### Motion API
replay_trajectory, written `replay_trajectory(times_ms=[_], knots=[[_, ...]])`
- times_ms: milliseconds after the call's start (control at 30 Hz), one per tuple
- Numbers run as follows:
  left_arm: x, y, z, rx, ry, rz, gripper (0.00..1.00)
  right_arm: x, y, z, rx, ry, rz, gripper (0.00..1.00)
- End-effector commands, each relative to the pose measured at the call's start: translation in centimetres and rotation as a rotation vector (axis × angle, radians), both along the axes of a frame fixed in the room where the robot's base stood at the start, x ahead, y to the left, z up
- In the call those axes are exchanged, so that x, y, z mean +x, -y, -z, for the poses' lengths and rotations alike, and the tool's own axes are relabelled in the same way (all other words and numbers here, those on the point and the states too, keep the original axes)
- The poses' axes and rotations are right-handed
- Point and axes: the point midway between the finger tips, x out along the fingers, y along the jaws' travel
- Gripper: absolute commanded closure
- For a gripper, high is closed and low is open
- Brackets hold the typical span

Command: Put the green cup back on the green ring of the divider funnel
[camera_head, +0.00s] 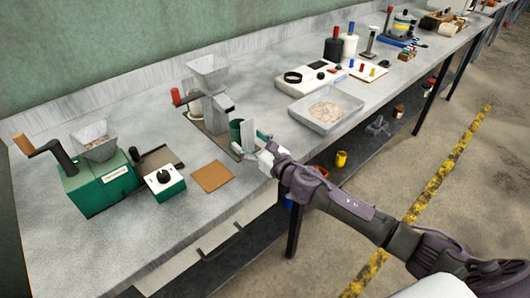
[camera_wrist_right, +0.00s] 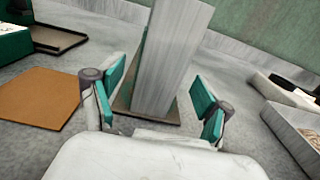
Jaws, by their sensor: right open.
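The divider funnel (camera_head: 207,70) is a grey hopper on a stand at the middle of the bench in the head view, with a red-ended handle at its left. My left gripper is out of view.
A green mill (camera_head: 100,183) with a crank and a control box (camera_head: 164,182) stand at left. A brown square mat (camera_head: 212,176) lies in front of the divider. A grain tray (camera_head: 327,108) sits right of my gripper. The bench's front edge runs under my right arm.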

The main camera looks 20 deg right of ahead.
Motion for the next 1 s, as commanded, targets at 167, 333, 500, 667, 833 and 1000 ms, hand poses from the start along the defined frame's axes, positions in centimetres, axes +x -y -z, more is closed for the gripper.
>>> replay_trajectory(times_ms=[167,333,500,667,833,1000], knots=[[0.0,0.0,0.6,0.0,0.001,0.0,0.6,-4.0,1.4,0.3,-0.003,-0.002,-0.002,0.22],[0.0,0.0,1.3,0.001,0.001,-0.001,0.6,-7.3,2.5,0.2,-0.002,-0.002,-0.004,0.22],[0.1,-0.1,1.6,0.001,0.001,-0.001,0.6,-9.0,3.2,0.1,0.0,0.0,-0.001,0.22],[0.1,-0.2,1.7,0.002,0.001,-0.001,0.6,-9.7,3.4,-0.1,0.0,0.001,-0.002,0.22],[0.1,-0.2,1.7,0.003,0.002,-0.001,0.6,-9.7,3.4,-0.1,0.001,0.002,-0.001,0.22],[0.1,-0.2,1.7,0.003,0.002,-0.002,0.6,-9.7,3.4,-0.1,0.001,0.002,-0.002,0.22]])
